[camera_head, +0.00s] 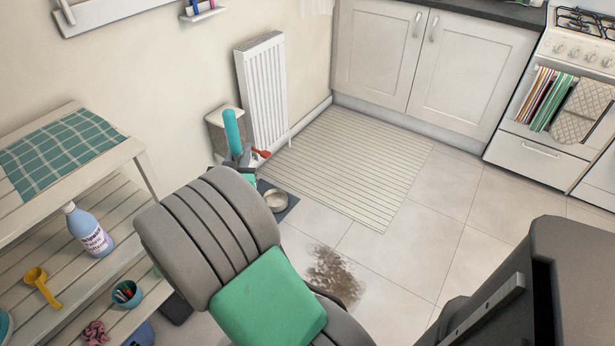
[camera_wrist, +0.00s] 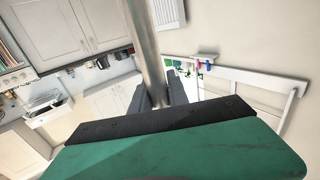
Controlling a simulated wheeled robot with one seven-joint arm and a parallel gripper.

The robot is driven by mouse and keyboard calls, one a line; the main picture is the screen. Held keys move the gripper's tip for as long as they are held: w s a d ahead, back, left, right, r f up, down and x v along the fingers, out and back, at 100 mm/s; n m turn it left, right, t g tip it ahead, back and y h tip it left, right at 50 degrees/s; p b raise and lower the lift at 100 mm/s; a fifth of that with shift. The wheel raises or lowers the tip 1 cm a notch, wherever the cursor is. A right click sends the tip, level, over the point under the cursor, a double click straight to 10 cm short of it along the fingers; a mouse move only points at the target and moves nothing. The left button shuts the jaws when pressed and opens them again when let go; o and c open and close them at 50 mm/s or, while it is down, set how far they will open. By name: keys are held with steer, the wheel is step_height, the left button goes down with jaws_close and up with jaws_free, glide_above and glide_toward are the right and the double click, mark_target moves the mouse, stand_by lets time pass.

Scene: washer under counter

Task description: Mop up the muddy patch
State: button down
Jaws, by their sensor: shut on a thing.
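The muddy patch (camera_head: 335,275) is a brown smear on the pale floor tiles, right of my arm in the head view. My gripper (camera_head: 241,160) is near the radiator, left of and beyond the patch in the head view. It is shut on a long handle, which I take to be the mop's. The handle's teal end (camera_head: 232,130) stands up above the fingers. In the wrist view the grey metal shaft (camera_wrist: 145,45) runs between the dark fingers (camera_wrist: 158,95). The lower end of the handle is hidden, so I cannot see a mop head.
A ribbed mat (camera_head: 350,165) lies before the cabinets (camera_head: 430,55). A bowl (camera_head: 276,200) sits on a dark mat near my arm. A radiator (camera_head: 263,90) and a bin (camera_head: 215,125) stand by the wall. A slatted shelf (camera_head: 125,195) is at left. Tiles right of the patch are clear.

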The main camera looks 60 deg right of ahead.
steer(key=s+d+f+m+g+h+b, duration=0.1)
steer(key=s+d+f+m+g+b, duration=0.15)
steer(key=s+d, duration=0.35)
steer(key=s+d+f+m+g+b, duration=0.2)
steer(key=s+d+f+g+b, duration=0.15)
steer(key=s, duration=0.55)
step_height(320, 180, down, 7)
steer(key=b, duration=0.4)
steer(key=shift+w+a+b, duration=0.15)
steer(key=shift+a+b, duration=0.05)
steer(key=shift+b, duration=0.1)
steer(key=shift+r, duration=0.2)
